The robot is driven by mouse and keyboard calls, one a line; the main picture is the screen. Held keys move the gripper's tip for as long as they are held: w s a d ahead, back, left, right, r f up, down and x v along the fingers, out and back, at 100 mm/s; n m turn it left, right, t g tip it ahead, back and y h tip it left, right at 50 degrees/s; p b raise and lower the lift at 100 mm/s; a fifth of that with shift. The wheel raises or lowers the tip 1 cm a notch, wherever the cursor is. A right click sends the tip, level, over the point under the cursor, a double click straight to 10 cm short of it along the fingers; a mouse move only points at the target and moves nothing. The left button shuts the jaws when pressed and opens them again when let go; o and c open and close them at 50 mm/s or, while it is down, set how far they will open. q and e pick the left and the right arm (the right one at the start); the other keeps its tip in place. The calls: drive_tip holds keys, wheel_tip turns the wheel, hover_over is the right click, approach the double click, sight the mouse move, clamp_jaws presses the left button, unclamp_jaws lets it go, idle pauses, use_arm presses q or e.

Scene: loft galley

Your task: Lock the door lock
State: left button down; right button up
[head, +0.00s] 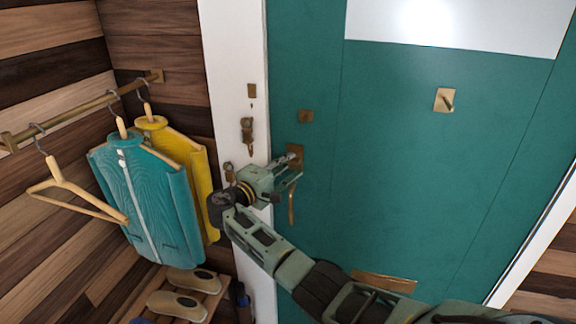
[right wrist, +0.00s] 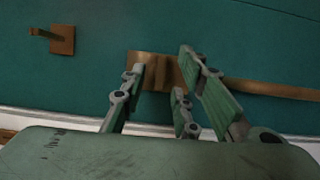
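The teal door (head: 400,180) stands at the centre and right of the head view. A small square brass fitting (head: 305,116) with a short stub sits on it; it also shows at upper left in the right wrist view (right wrist: 62,40). Below it is a brass plate (head: 296,151) with a long handle (head: 291,207). I cannot tell for certain which fitting is the lock. My right gripper (head: 290,168) is at the handle plate, below the square fitting. In the right wrist view its fingers (right wrist: 160,72) are apart, with the plate visible between them. My left gripper is not in view.
Brass fittings (head: 247,130) sit on the white door frame (head: 236,60). A hook plate (head: 445,100) is on the door. At left, a rail (head: 80,108) holds a teal garment (head: 150,200), a yellow garment (head: 185,150) and a bare hanger (head: 75,195). Shoes (head: 178,304) lie below.

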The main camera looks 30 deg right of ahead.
drive_tip(key=v, duration=1.1)
drive_tip(key=shift+a, duration=0.2)
drive_tip(key=s+f+n+y, duration=0.3)
drive_tip(key=f+n+y, duration=0.25)
drive_tip(key=f, duration=1.95)
drive_tip(key=s+a+f+g+y, duration=0.1)
drive_tip(key=s+f+y, duration=0.2)
drive_tip(key=s+f, duration=0.6)
drive_tip(key=s+a+f+y, duration=0.2)
drive_tip(key=s+f, duration=0.3)
drive_tip(key=f, duration=0.8)
drive_tip(key=s+a+f+m+g+y, duration=0.1)
drive_tip(key=s+f, duration=0.5)
drive_tip(key=s, duration=0.7)
drive_tip(key=s+a+f+m+g+y, duration=0.1)
drive_tip(key=s+f, duration=0.5)
drive_tip(key=s, duration=0.8)
drive_tip(key=s+a+f+m+g+y, duration=0.1)
drive_tip(key=s+f+m+y, duration=0.3)
drive_tip(key=s, duration=0.9)
wheel_tip(320, 180, down, 3)
drive_tip(key=shift+s+a+r+m+g+y+b, duration=0.15)
drive_tip(key=shift+s+a+m+g+y+b, duration=0.2)
drive_tip(key=shift+a, duration=0.55)
drive_tip(key=shift+w, duration=0.1)
